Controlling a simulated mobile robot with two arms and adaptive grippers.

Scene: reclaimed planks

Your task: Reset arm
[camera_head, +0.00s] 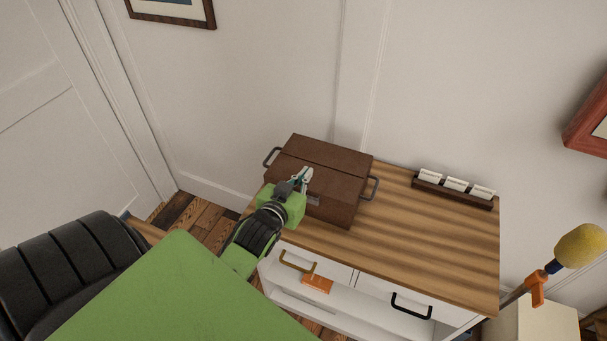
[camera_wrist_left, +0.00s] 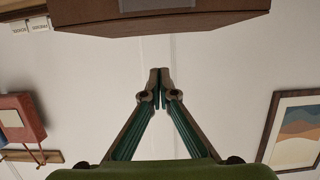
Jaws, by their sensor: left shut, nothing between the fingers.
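My left gripper (camera_head: 304,177) is in front of and over a brown box (camera_head: 322,158) with side handles in the head view. The box stands on a wooden-topped cabinet (camera_head: 430,235). In the left wrist view, the fingers (camera_wrist_left: 161,88) are together with nothing between them. The box's brown underside or edge shows at the top of that view (camera_wrist_left: 215,20), apart from the fingertips. My right gripper is not in either view.
A dark holder with white cards (camera_head: 455,188) stands at the cabinet's back right. An orange item (camera_head: 317,284) shows at the cabinet front, near a tan handle (camera_head: 297,263) and a black handle (camera_head: 411,306). A yellow-headed object (camera_head: 579,246) is at right. The cabinet top's right half is mostly clear.

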